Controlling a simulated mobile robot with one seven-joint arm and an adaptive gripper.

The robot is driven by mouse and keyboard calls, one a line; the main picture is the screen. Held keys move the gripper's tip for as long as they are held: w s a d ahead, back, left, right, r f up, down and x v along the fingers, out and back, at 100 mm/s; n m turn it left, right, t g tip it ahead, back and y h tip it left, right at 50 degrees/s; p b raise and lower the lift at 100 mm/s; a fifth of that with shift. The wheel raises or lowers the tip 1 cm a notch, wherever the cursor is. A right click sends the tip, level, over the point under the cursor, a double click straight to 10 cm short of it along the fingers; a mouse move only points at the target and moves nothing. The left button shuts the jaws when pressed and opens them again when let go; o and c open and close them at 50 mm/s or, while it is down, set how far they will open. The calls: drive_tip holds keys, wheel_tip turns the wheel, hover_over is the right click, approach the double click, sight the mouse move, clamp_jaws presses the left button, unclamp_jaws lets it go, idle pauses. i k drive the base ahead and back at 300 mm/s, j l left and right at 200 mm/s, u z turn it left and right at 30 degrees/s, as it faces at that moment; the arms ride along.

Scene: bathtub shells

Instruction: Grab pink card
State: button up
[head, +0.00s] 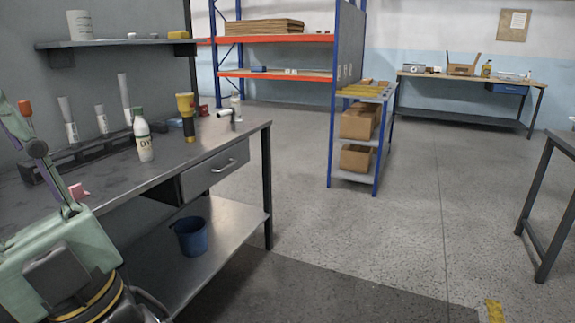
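A small pink card (79,190) is on the grey workbench at the left, near its front edge. It is partly hidden behind my gripper. My gripper (38,148) is at the left edge of the head view, with its pale green body at lower left and a slim jointed finger reaching up past the card. The finger overlaps the card in the picture; I cannot tell if they touch. The other finger is not clearly visible, so its opening cannot be judged.
On the workbench (110,183) stand a white bottle (144,138), a yellow-black flashlight (187,118) and a dark rack (85,153) with several tubes. A shelf (120,42) hangs above. A blue bucket (191,236) sits below.

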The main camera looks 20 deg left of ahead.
sight(77, 192)
drive_tip(key=i+l+u, duration=0.1)
drive_tip(key=i+u, duration=0.2)
drive_tip(key=u, duration=0.15)
drive_tip(key=i+l+u, duration=0.2)
drive_tip(key=u, duration=0.3)
drive_tip(key=i+l+u, duration=0.3)
drive_tip(key=u, duration=0.15)
drive_tip(key=i+l+u, duration=0.15)
drive_tip(key=l+u, duration=0.3)
drive_tip(key=i+l+u, duration=0.1)
drive_tip(key=l+u, duration=0.25)
drive_tip(key=u, duration=0.15)
drive_tip(key=i+l+u, duration=0.5)
drive_tip(key=i+l, duration=0.05)
drive_tip(key=l, duration=0.05)
